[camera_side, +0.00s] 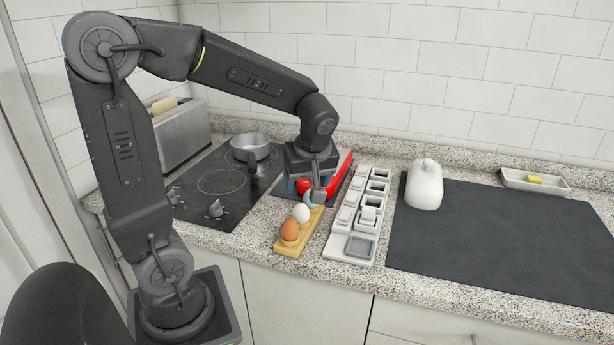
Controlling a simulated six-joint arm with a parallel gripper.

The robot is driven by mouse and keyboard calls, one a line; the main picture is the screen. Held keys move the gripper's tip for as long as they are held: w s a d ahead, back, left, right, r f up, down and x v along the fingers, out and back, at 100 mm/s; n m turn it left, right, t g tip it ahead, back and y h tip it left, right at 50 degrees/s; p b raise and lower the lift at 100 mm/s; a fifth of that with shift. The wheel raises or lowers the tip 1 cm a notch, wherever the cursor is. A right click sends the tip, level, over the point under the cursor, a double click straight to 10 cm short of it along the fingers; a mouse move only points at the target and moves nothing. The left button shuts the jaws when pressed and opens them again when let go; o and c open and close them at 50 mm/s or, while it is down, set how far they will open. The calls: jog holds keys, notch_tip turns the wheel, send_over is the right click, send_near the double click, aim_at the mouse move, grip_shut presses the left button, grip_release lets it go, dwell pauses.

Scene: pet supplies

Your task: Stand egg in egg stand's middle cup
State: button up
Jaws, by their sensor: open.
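The egg stand (286,247) is a narrow wooden block on the counter, running away from the camera. A brown egg (289,230) stands at its near end. A white egg (301,213) stands behind it, around the stand's middle. A pale blue curved thing (309,201) shows at the far end; it is partly hidden, and I cannot tell whether it is another egg. My gripper (319,196) points down by the far end of the stand, close to the pale blue thing. It is open. Its fingers are small here and partly overlap what lies behind them.
A red object (340,174) lies just behind my gripper. A white compartment tray (335,249) stands close on the right. Further right are a white jar (424,185) and a dark mat (500,230). A cooktop (195,205) with a pot (250,147) is left.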

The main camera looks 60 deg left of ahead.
jog(key=s+d+r+m+t+h, duration=0.4)
jog(key=s+d+m, duration=0.6)
jog(key=d+m, duration=0.3)
jog(key=shift+d+r+m+t, duration=0.25)
jog(key=shift+r+m+t, duration=0.3)
jog(key=shift+m, duration=1.05)
